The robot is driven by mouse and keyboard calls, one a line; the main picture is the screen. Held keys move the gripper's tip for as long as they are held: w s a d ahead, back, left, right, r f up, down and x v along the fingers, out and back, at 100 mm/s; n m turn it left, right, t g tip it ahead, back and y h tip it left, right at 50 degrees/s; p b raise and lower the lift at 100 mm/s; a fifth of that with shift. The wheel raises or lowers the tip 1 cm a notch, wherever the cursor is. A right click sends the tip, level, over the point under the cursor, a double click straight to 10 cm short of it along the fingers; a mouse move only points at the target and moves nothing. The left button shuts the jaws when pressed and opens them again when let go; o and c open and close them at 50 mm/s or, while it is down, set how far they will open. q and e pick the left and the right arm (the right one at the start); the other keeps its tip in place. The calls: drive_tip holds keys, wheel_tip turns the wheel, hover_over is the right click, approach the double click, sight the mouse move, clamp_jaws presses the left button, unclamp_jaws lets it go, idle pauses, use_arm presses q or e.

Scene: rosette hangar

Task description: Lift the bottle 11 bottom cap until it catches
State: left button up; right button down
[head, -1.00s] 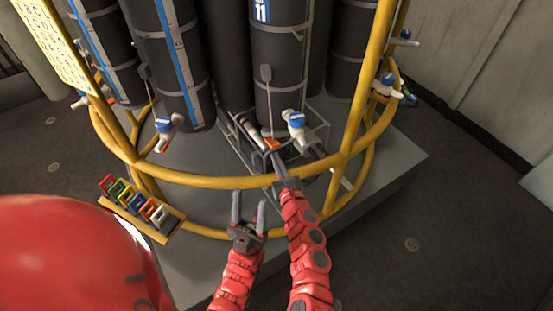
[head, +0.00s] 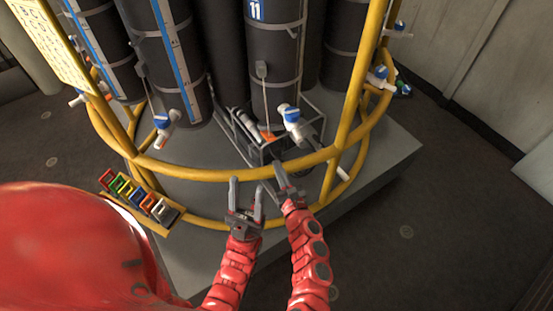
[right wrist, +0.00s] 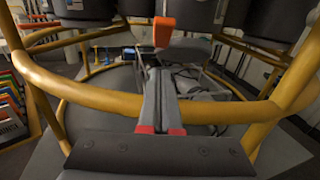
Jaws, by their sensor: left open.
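Bottle 11 (head: 272,60) is a tall black cylinder with a blue "11" label, standing behind the yellow rail. An orange tab (head: 267,136) shows low at its front; the right wrist view shows this tab (right wrist: 163,31) beside a dark rounded plate (right wrist: 188,53), perhaps the bottom cap. I cannot tell whether the cap is caught. My right gripper (head: 278,166) is at the rail, below and apart from the tab in the head view. Its fingers (right wrist: 160,72) look closed together with nothing between them. My left gripper (head: 246,184) is open and empty, left of it.
The yellow ring rail (head: 215,177) curves in front of the bottles. A white valve with a blue handle (head: 291,114) sits right of the tab, and another (head: 162,122) further left. Dark floor at the right is clear.

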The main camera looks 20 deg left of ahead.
drive_tip(key=shift+p+v, duration=0.65)
drive_tip(key=shift+v, duration=1.55)
